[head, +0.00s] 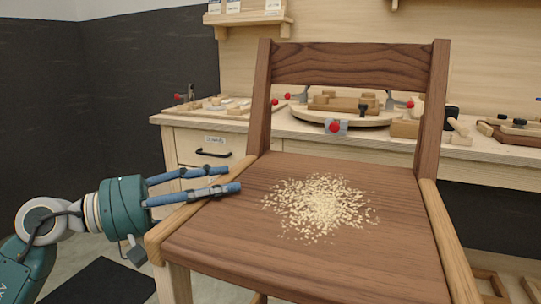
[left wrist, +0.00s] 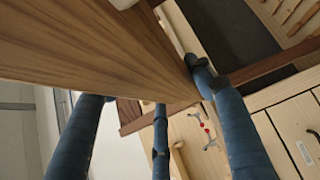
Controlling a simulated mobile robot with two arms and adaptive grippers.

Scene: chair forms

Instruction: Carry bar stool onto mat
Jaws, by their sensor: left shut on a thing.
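The bar stool (head: 345,262) is a brown wooden seat with a backrest and lighter side rails. It fills the middle and right of the head view, and its wood shows close up in the left wrist view (left wrist: 90,50). My left gripper (head: 234,179) is at the seat's left edge, shut on the stool, with blue fingers reaching over the side rail. In the left wrist view the blue fingers lie around the wood. A black mat (head: 105,283) lies on the floor at lower left, partly cut off. My right gripper is not in view.
Pale wood shavings (head: 320,203) lie on the seat. Behind the stool stands a workbench (head: 290,125) with drawers, a round board and several clamps with red knobs. A dark wall (head: 140,70) is at left. Wooden frames (head: 495,288) stand at lower right.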

